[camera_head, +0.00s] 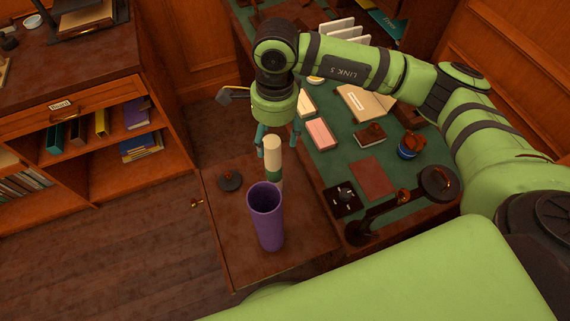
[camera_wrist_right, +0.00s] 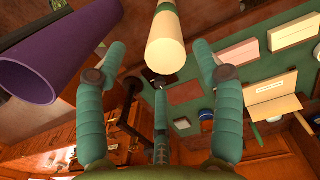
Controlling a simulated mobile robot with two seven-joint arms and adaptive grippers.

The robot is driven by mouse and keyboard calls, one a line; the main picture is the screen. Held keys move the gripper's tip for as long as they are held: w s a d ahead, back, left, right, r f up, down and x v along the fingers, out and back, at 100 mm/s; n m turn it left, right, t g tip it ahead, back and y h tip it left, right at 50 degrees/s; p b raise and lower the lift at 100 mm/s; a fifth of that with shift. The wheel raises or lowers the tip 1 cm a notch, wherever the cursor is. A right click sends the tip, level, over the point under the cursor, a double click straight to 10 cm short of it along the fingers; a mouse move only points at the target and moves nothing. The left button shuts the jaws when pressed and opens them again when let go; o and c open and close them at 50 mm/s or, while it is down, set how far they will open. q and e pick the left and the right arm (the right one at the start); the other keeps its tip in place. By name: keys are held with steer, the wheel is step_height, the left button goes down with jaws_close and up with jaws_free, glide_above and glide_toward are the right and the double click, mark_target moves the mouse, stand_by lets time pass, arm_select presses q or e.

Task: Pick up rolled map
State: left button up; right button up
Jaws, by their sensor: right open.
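The rolled map (camera_head: 273,157), a cream roll with a green band, stands upright on the small wooden surface, just behind the purple tube (camera_head: 269,226). In the right wrist view the map's cream end (camera_wrist_right: 166,50) points toward my palm. My right gripper (camera_head: 278,139) is over the top of the map, pointing down. Its fingers are open; in the wrist view the right gripper (camera_wrist_right: 159,48) has fingertips on both sides of the map, with gaps showing. The map's lower end is partly hidden by the purple tube. My left gripper is not in view.
The purple tube (camera_wrist_right: 55,55) is close to one finger in the wrist view. The green-topped desk (camera_head: 335,160) on the right holds boxes, books and a dark lamp (camera_head: 400,203). A bookcase (camera_head: 75,165) stands left.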

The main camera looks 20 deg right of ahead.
mark_target(269, 141)
steer(key=shift+w+a+f+h+p, duration=0.25)
steer(key=shift+f+p, duration=0.05)
steer(key=shift+f, duration=0.3)
steer(key=shift+w+a+f+h+p, duration=0.25)
steer(key=shift+f, duration=0.75)
steer(key=shift+s+d+f+p, duration=0.15)
steer(key=shift+d+f+p, duration=0.05)
steer(key=shift+f+p, duration=0.35)
steer(key=shift+s+d+f+p, duration=0.2)
steer(key=shift+f+p, duration=0.2)
steer(key=shift+p, duration=0.25)
step_height(269, 141, down, 2)
steer(key=shift+w+f+p, duration=0.1)
steer(key=shift+f+p, duration=0.15)
steer(key=shift+p, duration=0.15)
steer(key=shift+w+a+f, duration=0.1)
steer(key=shift+a+f, duration=0.05)
steer(key=shift+f, duration=0.35)
steer(key=shift+c, duration=0.8)
jaws_close()
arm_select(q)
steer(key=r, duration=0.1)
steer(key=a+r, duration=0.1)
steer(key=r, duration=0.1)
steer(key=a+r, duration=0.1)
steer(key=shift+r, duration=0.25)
